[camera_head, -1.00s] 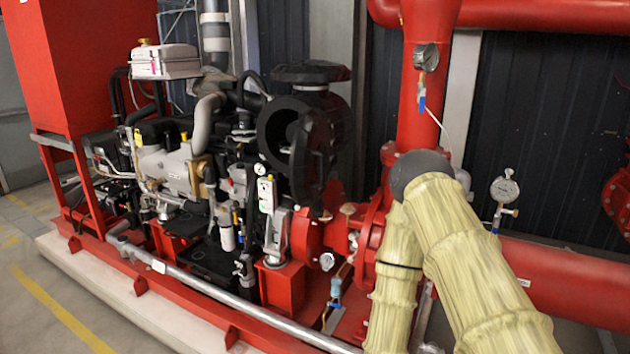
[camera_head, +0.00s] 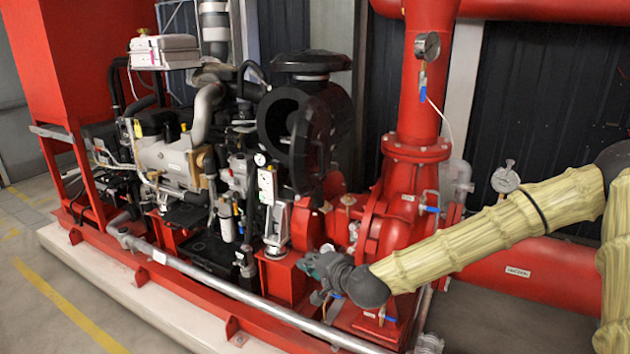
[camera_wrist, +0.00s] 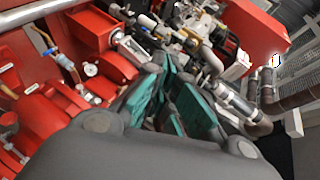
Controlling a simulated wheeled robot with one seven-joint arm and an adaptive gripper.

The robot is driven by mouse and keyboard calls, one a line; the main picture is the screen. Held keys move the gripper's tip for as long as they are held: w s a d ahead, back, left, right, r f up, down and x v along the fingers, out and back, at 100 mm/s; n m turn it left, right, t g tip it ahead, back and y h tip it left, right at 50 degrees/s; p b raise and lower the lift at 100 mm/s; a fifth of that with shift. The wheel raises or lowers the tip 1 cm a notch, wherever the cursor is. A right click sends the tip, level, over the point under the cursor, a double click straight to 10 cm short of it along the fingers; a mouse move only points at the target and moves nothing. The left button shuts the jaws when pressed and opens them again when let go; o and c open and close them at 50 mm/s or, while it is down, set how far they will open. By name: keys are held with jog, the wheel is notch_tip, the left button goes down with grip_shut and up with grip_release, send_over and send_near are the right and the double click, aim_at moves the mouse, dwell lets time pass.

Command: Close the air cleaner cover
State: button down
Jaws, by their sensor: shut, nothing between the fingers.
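The air cleaner (camera_head: 340,110) is a black drum under a black round cap, on the right end of the engine in the head view. Its dark round mouth shows on the left, and its black cover (camera_head: 318,140) stands swung out in front of it, open. My gripper (camera_head: 312,266) is below the cover, in front of the red pump base, apart from the cover. In the wrist view its dark fingers with teal pads (camera_wrist: 178,98) are together and hold nothing. I cannot make out the cover in the wrist view.
The red pump body (camera_head: 405,200) and upright pipe with a gauge (camera_head: 427,46) stand right of the air cleaner. A grey rail (camera_head: 240,300) runs along the front of the red skid. The floor (camera_head: 30,300) at front left is clear.

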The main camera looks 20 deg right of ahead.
jog(key=w+d+r+m+t+h, duration=0.1)
jog(key=w+d+r+m+t, duration=0.1)
jog(key=d+r, duration=0.55)
jog(key=w+d+r+m+t+h, duration=0.1)
jog(key=w+d+r+m+t, duration=0.2)
jog(key=r, duration=0.8)
jog(key=p, duration=0.3)
send_near(309, 165)
jog(key=w+d, duration=0.3)
jog(key=shift+w+a+r+p, duration=0.3)
jog(key=shift+w+a+p, duration=0.35)
jog(key=shift+w+a, duration=0.25)
jog(key=shift+w+a+p, duration=0.45)
jog(key=shift+w+a, duration=0.3)
jog(key=shift+a, duration=0.05)
jog(key=shift+a, duration=0.1)
